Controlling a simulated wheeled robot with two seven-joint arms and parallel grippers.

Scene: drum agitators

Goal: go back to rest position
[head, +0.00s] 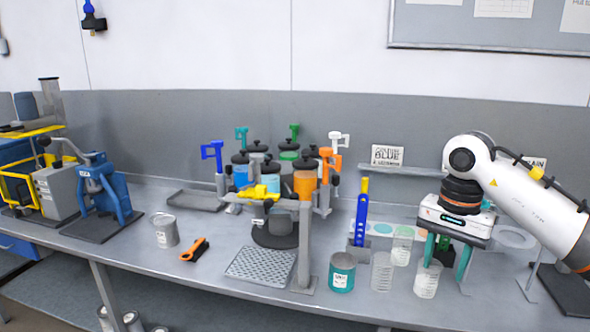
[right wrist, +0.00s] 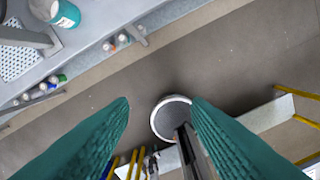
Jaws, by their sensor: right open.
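My right gripper (head: 446,262) is at the right of the head view, pointing down near the bench's front right part. Its two teal fingers stand apart with nothing held between them. In the right wrist view the open fingers (right wrist: 161,105) frame mostly bare floor and a round, pale-rimmed thing (right wrist: 171,118) far below. My left gripper is not in view.
Blue equipment (head: 102,190) stands at left.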

